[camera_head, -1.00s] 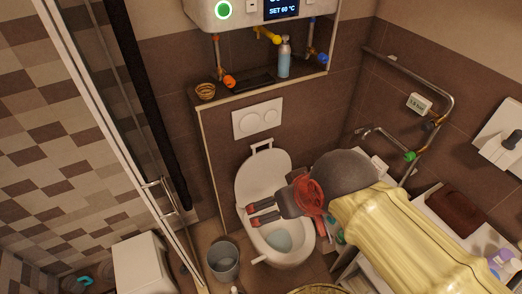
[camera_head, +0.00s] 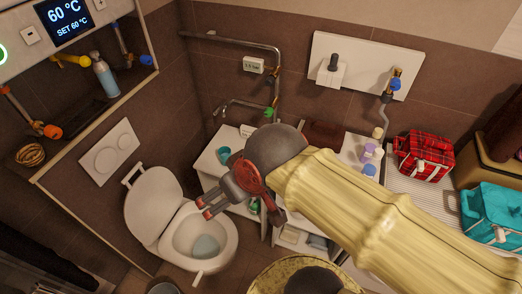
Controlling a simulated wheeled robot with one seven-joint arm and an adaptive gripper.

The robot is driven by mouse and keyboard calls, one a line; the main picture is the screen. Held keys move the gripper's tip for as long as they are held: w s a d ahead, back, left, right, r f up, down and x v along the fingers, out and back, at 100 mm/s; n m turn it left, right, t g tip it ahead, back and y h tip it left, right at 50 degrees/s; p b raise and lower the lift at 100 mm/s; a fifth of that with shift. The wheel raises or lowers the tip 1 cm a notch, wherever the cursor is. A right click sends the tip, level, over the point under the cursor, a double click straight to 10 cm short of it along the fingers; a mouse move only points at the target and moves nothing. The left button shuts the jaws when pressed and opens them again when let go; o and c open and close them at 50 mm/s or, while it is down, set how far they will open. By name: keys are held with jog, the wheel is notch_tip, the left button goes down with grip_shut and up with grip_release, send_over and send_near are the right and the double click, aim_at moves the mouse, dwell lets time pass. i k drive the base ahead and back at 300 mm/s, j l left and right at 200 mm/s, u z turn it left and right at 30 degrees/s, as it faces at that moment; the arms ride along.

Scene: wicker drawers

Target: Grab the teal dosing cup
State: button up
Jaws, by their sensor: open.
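A small teal cup (camera_head: 225,155), which looks like the dosing cup, stands on the left end of a white table (camera_head: 207,141) beside the toilet. My gripper (camera_head: 205,207) is open and empty, its fingers pointing left. In the picture it sits below and a little left of the cup, apart from it, between the toilet and the table. My wrist and forearm cover the middle of the table.
The open toilet (camera_head: 188,235) is at the left of my gripper. Bottles (camera_head: 369,153) and a dark brown object (camera_head: 323,134) are on the table. A red plaid bag (camera_head: 424,156) and a teal bag (camera_head: 494,212) are at the right.

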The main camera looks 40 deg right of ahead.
aim_at(224, 152)
jog(key=z, duration=0.55)
jog(key=i+z, duration=0.25)
jog(key=z, duration=0.2)
jog(key=i+j+z, duration=0.1)
jog(key=i+z, duration=0.15)
jog(key=z, duration=0.2)
jog(key=i+j+z, duration=0.15)
jog(key=z, duration=0.25)
jog(key=i, duration=0.05)
